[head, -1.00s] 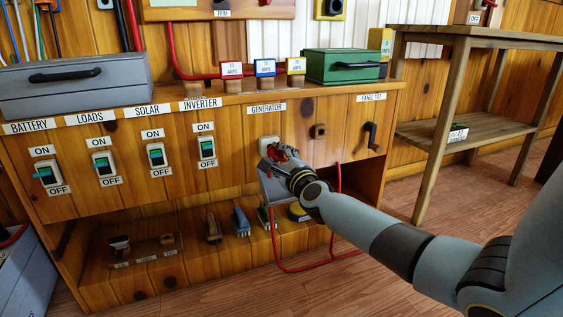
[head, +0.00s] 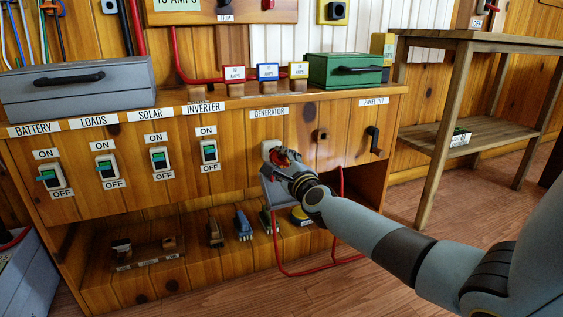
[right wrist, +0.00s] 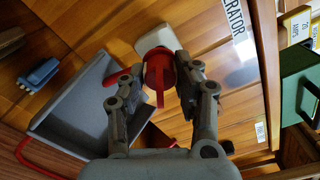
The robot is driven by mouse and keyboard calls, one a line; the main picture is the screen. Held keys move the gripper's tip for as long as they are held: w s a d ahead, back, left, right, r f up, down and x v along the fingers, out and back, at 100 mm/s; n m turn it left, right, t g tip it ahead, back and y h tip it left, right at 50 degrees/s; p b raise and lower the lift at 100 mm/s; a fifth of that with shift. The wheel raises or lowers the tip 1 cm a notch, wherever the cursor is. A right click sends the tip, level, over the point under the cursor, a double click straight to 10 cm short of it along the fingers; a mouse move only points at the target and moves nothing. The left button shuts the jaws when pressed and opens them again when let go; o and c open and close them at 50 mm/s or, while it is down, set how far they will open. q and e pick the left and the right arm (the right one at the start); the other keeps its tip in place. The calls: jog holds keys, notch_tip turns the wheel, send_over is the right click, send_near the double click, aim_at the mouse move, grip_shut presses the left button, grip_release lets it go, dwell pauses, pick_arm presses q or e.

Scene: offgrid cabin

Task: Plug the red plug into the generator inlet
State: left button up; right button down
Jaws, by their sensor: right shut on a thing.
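The red plug (right wrist: 160,75) is between the fingers of my right gripper (right wrist: 152,82), which is shut on it. In the head view my right gripper (head: 285,163) is at the bench front, below the GENERATOR label (head: 269,113). The pale generator inlet (head: 269,148) is partly hidden behind the plug and gripper there. In the right wrist view the plug's far end meets or overlaps the white inlet (right wrist: 156,40); I cannot tell how deep it sits. A red cable (head: 342,190) loops down below the gripper. My left gripper is not in view.
A grey tray-like holder (right wrist: 75,115) is just below the inlet. Switches (head: 209,151) line the panel to the left, and a black crank (head: 374,139) is to the right. Brushes (head: 243,225) lie on the lower shelf. A green box (head: 345,70) stands on top.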

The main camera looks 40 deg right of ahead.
jog(key=shift+b+x, duration=0.4)
jog(key=shift+x, duration=1)
dwell(0.5)
jog(key=c, duration=0.9)
grip_release()
jog(key=v, duration=1.2)
jog(key=shift+a, duration=0.1)
jog(key=shift+r, duration=0.1)
